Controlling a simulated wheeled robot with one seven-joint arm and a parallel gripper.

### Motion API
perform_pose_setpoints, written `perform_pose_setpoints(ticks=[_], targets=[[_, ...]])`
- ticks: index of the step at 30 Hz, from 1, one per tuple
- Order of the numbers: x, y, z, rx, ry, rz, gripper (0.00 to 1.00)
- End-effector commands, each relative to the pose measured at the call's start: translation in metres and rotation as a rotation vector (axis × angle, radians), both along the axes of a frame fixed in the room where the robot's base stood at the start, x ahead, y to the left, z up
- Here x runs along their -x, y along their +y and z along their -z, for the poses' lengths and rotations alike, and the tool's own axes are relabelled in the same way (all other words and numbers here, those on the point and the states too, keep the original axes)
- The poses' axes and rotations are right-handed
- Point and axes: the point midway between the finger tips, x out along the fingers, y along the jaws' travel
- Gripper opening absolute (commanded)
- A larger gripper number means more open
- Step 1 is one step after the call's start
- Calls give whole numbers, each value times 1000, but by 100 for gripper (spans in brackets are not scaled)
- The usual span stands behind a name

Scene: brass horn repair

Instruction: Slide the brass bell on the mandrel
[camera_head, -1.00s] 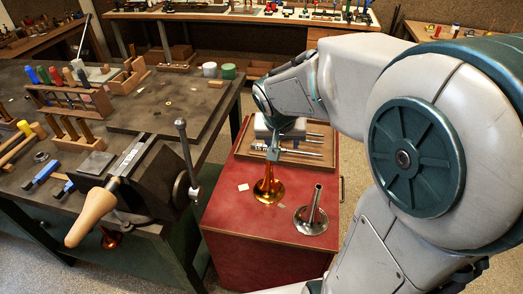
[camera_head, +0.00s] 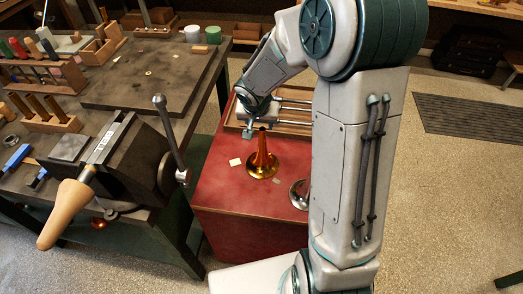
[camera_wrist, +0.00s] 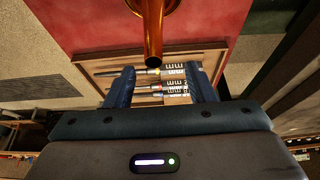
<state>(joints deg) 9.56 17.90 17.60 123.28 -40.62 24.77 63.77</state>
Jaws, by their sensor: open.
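The brass bell (camera_head: 262,165) stands upright on its flared end on the red cabinet top. Its narrow tube end points up; the bell also shows at the top of the wrist view (camera_wrist: 153,28). The mandrel (camera_head: 66,212), a tan tapered cone, is clamped in the vise (camera_head: 125,160) and points to the lower left. My gripper (camera_head: 250,130) is beside the bell's narrow top end in the head view. In the wrist view its two fingers (camera_wrist: 160,76) are spread apart with nothing held. The bell's tube end appears just beyond the gap between the fingertips.
A silver flared piece (camera_head: 298,192) stands on the red cabinet top (camera_head: 225,195), partly hidden by my arm. A wooden tray (camera_head: 236,118) with rods lies behind the bell. The vise's upright handle (camera_head: 172,135) rises between bench and cabinet. Tool racks (camera_head: 42,115) crowd the bench's left.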

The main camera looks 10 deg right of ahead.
Motion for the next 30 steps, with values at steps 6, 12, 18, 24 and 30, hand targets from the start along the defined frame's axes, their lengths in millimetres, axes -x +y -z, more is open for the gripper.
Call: perform_pose_setpoints(ticks=[6, 12, 18, 24, 30], targets=[[-4, -5, 16, 1, 5, 3, 50], [-12, -9, 42, 1, 4, 1, 50], [-16, -11, 51, 1, 2, 1, 50], [-16, -11, 51, 1, 1, 2, 47], [-16, -11, 51, 1, 1, 2, 0]])
